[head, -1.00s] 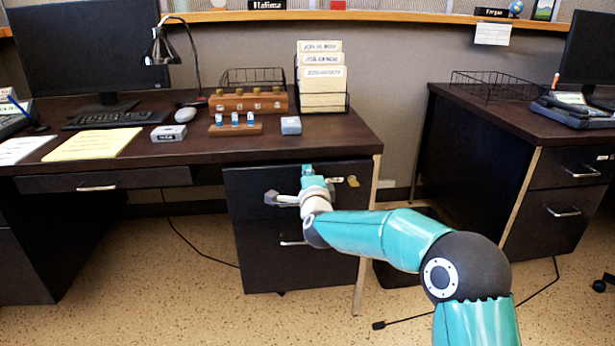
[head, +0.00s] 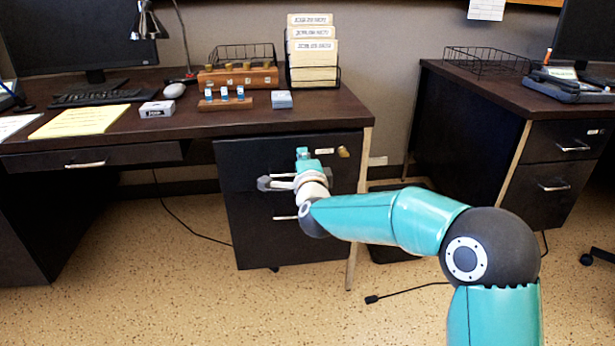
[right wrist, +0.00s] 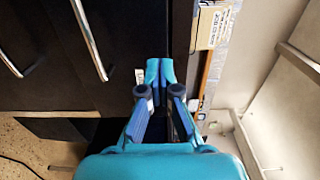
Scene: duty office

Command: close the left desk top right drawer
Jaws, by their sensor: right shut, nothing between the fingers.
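The left desk's top right drawer (head: 240,160) has a black front with a white label and a brass lock. Its front sits just under the desk top (head: 190,123), with its right edge beside the pale desk leg; it looks flush or nearly so. My right gripper (head: 266,183) is shut and empty, in front of this drawer; contact cannot be told. The arm hides part of the front. In the right wrist view the shut gripper (right wrist: 158,72) is close to the dark front, with handles (right wrist: 88,40) to its left. My left gripper is not in view.
The lower drawer (head: 255,240) is below. The desk top carries a files rack (head: 312,75), a wooden block with vials (head: 225,103), a keyboard and papers. A second desk (head: 470,130) stands at right. A cable lies on the open floor (head: 190,300).

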